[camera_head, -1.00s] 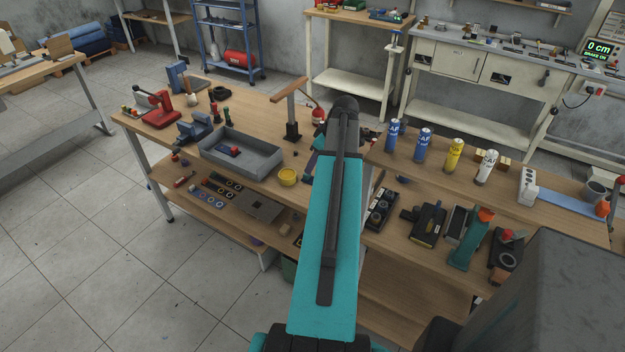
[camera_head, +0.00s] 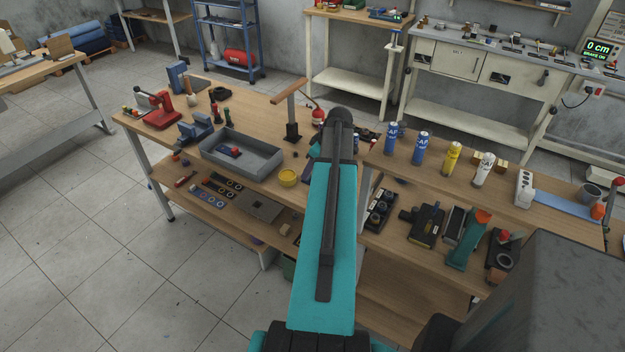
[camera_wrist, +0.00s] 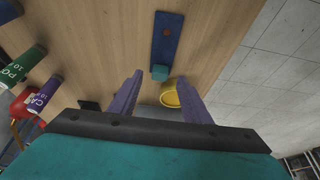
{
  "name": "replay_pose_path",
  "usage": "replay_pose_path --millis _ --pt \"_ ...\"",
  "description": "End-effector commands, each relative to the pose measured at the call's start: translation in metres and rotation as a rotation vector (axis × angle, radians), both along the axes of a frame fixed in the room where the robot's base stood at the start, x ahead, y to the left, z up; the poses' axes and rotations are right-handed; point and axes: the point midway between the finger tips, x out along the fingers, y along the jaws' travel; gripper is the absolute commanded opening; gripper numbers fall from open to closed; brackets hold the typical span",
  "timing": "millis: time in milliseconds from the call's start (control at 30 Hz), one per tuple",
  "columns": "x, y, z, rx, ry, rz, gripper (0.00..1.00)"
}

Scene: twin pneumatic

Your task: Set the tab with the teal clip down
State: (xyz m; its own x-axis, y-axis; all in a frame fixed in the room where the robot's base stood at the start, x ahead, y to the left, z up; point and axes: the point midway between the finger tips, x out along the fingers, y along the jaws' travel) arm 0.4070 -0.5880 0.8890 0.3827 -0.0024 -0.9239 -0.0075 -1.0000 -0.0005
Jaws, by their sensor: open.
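A yellow bowl (camera_wrist: 171,93) shows near the right finger. A green can (camera_wrist: 22,66) and a purple can (camera_wrist: 38,98) are at the left. In the head view a grey tray (camera_head: 242,157) and a brown-topped stand (camera_head: 291,112) are left of my arm; several cans (camera_head: 420,149) stand right.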

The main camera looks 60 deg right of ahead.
Motion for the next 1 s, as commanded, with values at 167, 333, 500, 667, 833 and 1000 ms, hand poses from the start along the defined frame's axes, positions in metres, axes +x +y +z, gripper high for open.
replay_pose_path --millis 167,333,500,667,833,1000 --pt "0.006 0.000 -0.013 0.001 0.000 0.000 0.44" --pt "0.009 0.000 -0.021 0.000 0.000 0.000 0.44" --pt "0.009 0.000 -0.023 0.000 0.000 0.000 0.44" --pt "0.009 0.000 -0.022 0.000 0.000 0.000 0.44" --pt "0.009 0.000 -0.022 0.000 0.000 0.001 0.44" --pt "0.009 0.000 -0.022 0.000 0.000 0.001 0.30"
